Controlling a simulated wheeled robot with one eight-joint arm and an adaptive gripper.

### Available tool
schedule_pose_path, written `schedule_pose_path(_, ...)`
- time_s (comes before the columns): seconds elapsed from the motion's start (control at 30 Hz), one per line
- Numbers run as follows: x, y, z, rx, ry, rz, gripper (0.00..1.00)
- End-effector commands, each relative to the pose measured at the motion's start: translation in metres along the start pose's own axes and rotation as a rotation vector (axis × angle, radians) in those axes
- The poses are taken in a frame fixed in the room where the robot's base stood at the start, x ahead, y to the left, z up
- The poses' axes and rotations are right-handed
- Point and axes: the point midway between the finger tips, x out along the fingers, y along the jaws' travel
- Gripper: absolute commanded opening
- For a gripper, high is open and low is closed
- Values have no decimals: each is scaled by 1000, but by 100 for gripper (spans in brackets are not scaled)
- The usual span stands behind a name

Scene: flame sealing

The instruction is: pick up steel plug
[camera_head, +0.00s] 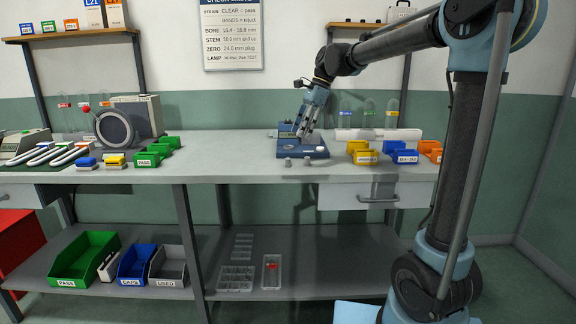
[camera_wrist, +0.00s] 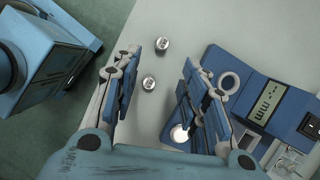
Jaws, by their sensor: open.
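Two small grey metal plugs stand apart on the bench top. In the wrist view one plug (camera_wrist: 162,45) is farther up and the other plug (camera_wrist: 149,83) is a little lower, both in the gap between my fingers. In the head view they are the left plug (camera_head: 288,162) and the right plug (camera_head: 307,161), near the bench's front edge. My gripper (camera_wrist: 162,65) is open and empty, pointing down. In the head view my gripper (camera_head: 303,133) hangs over the blue gauge, behind the plugs. I cannot tell its exact height.
The blue gauge (camera_wrist: 256,82) with a display and a ring lies right of my fingers.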

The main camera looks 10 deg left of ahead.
Motion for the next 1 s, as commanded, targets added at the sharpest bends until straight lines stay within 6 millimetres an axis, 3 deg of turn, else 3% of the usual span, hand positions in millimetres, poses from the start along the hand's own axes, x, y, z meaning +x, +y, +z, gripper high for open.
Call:
schedule_pose_path(0.3,50,0,0,-1,0,-1,40)
schedule_pose_path(0.57,65,-1,1,-1,0,0,40)
schedule_pose_path(0.8,97,-4,2,-2,0,0,40)
schedule_pose_path(1.0,111,-4,2,-1,0,0,40)
